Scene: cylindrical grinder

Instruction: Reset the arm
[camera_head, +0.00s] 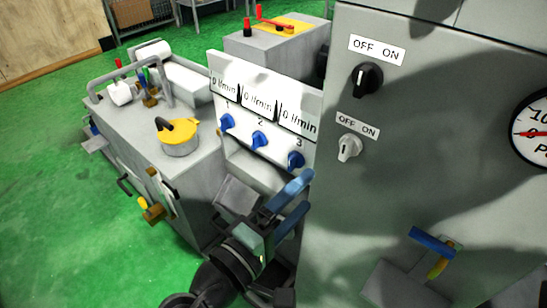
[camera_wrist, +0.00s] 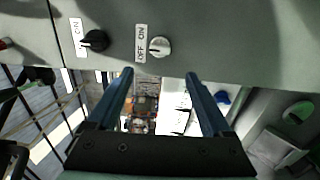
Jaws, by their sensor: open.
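My gripper (camera_head: 289,205) is in the lower middle of the head view, in front of the grey cabinet's left edge and below the blue knobs. In the wrist view its two blue fingers (camera_wrist: 158,80) are spread apart with nothing between them. My gripper is open and empty. In the wrist view a white OFF/ON knob (camera_wrist: 160,47) and a black OFF/ON knob (camera_wrist: 96,41) lie beyond the fingertips. I cannot see the fingers touching anything.
The tall grey cabinet (camera_head: 430,190) fills the right, with a black knob (camera_head: 367,79), a white knob (camera_head: 349,148) and a gauge (camera_head: 532,130). A flow panel (camera_head: 262,104) with blue knobs (camera_head: 259,139) stands left of it. A grey machine box (camera_head: 130,135) bears a yellow-lidded pot (camera_head: 179,138). Green floor (camera_head: 50,220) is open at left.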

